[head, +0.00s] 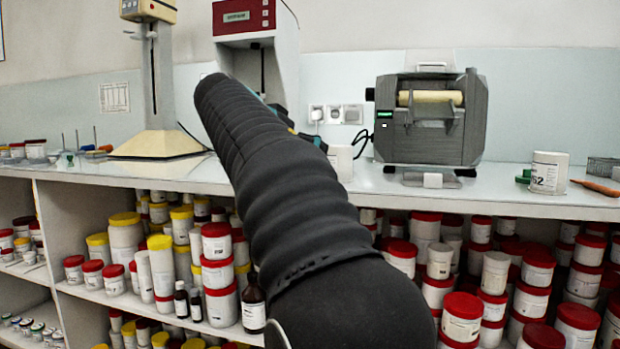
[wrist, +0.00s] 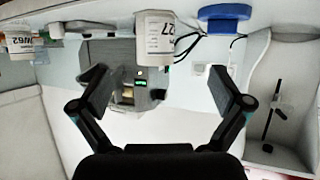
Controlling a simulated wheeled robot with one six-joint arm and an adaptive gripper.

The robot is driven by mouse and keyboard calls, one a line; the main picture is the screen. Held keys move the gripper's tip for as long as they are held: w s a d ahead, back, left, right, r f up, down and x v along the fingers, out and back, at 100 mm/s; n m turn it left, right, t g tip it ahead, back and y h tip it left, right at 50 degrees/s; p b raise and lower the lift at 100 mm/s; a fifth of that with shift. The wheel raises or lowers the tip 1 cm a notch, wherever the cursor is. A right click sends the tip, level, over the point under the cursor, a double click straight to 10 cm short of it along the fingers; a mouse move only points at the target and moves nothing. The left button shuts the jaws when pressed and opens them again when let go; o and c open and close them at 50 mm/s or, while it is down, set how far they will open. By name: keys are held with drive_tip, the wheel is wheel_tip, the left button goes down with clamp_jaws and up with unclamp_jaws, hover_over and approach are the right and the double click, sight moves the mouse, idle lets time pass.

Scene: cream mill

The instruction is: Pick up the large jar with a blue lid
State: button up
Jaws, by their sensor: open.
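My gripper (wrist: 162,90) is open and empty in the wrist view, its two fingers spread wide. That view appears upside down, with the counter along the top. A white jar (wrist: 154,38) labelled 27 stands on the counter beyond the gap between the fingers, apart from both. Its lid colour cannot be told. In the head view my arm hides most of the gripper. A white container (head: 341,160) shows partly behind the arm. No jar clearly wearing a blue lid shows.
A grey machine with a roller (head: 430,118) stands on the counter (head: 400,188). A white jar labelled 62 (head: 549,172) stands right of it. A red-fronted instrument (head: 250,18) and a stand (head: 155,143) are left. Shelves below hold several red- and yellow-lidded jars.

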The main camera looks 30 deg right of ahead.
sight(329, 157)
drive_tip(key=shift+m+h, duration=0.3)
drive_tip(key=shift+m, duration=0.2)
drive_tip(key=x, duration=0.6)
drive_tip(key=r+x, duration=0.1)
drive_tip(key=x, duration=0.2)
drive_tip(key=shift+d+r, duration=0.1)
drive_tip(key=shift+d, duration=0.15)
drive_tip(key=shift+s+d+r+x, duration=0.1)
drive_tip(key=shift+x, duration=0.8)
drive_tip(key=shift+s+d+r+x, duration=0.1)
drive_tip(key=shift+r+x, duration=0.05)
drive_tip(key=shift+x, duration=0.75)
drive_tip(key=shift+d+r+x, duration=0.1)
drive_tip(key=shift+x, duration=0.75)
drive_tip(key=shift+a, duration=0.1)
drive_tip(key=c, duration=1)
